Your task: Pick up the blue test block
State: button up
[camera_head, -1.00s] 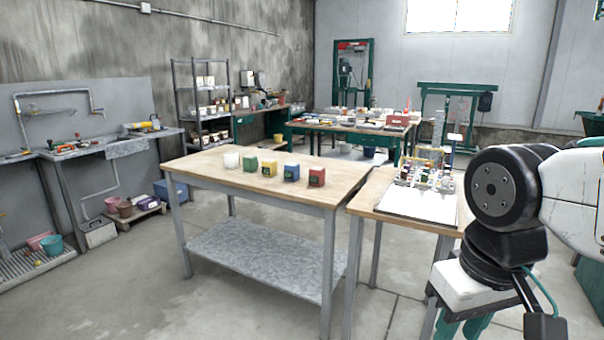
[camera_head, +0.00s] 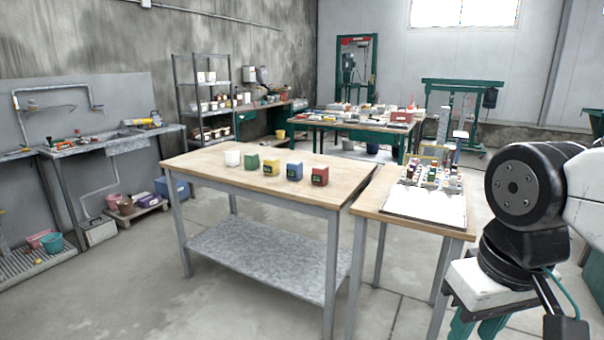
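The blue test block (camera_head: 295,171) stands on the wooden-topped table (camera_head: 215,171) in the middle of the view. It is in a row with a white block (camera_head: 232,158), a green block (camera_head: 251,161) and a yellow block (camera_head: 271,168) to its left, and a red block (camera_head: 320,176) to its right. The blocks stand apart from each other. My gripper (camera_head: 478,328) is at the lower right, well away from the blocks, with green fingers pointing down. The fingers are cut off by the lower edge, so their opening is hard to judge.
A smaller table (camera_head: 372,205) with a white sheet (camera_head: 425,205) and several small bottles stands right of the main table. A metal shelf (camera_head: 262,262) sits low under the main table. The floor in front (camera_head: 130,300) is clear.

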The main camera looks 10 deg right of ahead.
aim_at(293, 165)
jog(key=z, duration=0.05)
jog(key=i, duration=2.3)
jog(key=u, duration=5.35)
jog(key=i, duration=1.25)
jog(key=u, duration=0.45)
